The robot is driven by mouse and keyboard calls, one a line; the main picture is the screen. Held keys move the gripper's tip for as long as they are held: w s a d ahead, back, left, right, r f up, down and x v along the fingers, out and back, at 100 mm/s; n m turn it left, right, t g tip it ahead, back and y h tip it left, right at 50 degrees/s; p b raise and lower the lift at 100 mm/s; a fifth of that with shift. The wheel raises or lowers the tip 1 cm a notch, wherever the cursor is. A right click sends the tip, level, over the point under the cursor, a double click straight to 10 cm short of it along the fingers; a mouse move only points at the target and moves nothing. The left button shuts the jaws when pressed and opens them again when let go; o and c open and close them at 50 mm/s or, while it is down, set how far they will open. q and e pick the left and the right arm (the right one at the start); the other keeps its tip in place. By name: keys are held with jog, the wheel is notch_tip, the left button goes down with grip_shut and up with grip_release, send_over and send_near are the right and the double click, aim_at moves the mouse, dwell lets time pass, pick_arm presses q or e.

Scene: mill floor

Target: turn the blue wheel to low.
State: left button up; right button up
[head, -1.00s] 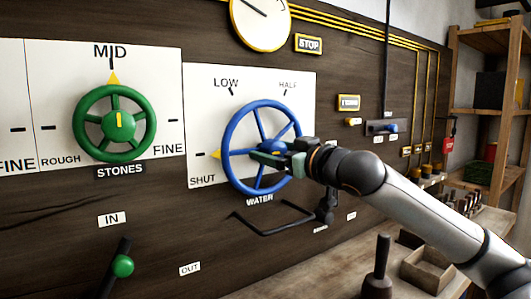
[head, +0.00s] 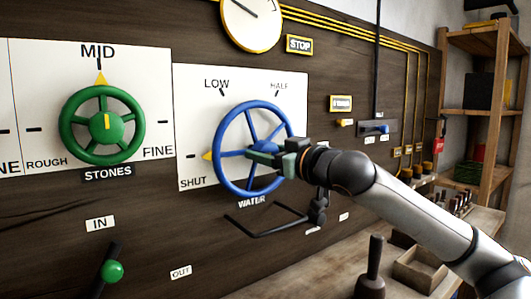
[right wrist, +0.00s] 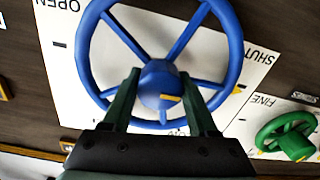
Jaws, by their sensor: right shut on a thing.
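The blue wheel (head: 250,148) is mounted on a white dial plate (head: 190,110) marked SHUT, LOW and HALF, with a WATER label under it. Its yellow pointer (head: 207,156) is at the left, by SHUT. My right gripper (head: 268,155) is shut on the wheel at its middle. In the right wrist view, which is upside down, the two green fingers (right wrist: 160,88) stand on either side of the blue hub (right wrist: 158,75). OPEN shows on the plate there too. My left gripper is not in view.
A green STONES wheel (head: 102,125) is at the left, pointing to MID. A green-knobbed lever (head: 112,271) is below it. A black bent rod (head: 262,232) juts out under the blue wheel. A wooden bench (head: 300,275) and shelves (head: 480,110) are at the right.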

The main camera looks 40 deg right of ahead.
jog(key=c, duration=0.3)
jog(key=m+b, duration=0.1)
jog(key=m, duration=0.2)
jog(key=shift+m, duration=0.4)
jog(key=m, duration=0.2)
jog(key=shift+m, duration=0.4)
jog(key=m, duration=0.3)
jog(key=shift+m+p, duration=0.45)
jog(key=shift+m, duration=0.65)
jog(key=shift+r, duration=0.1)
